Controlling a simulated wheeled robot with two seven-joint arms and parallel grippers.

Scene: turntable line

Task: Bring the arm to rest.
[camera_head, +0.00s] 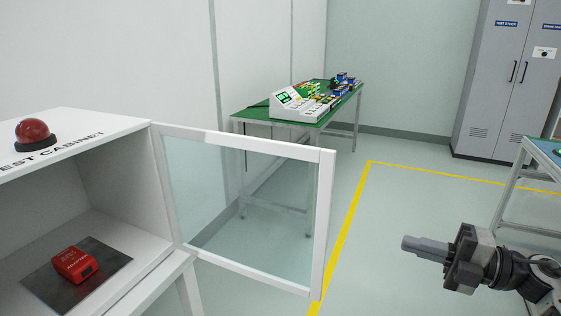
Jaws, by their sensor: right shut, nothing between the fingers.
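My right arm comes in from the lower right, and its gripper (425,248) points left over the floor. The gripper is shut with nothing in it. It is apart from the open cabinet door, with a gap of floor between them. My left gripper is not in view.
A white test cabinet (110,128) stands at left, its glass door (325,215) swung open. A red device (75,264) lies inside on a dark plate; a red dome (33,132) sits on top. A green table (245,114) stands behind, a blue-topped table (545,152) at right, grey lockers (490,110) at back.

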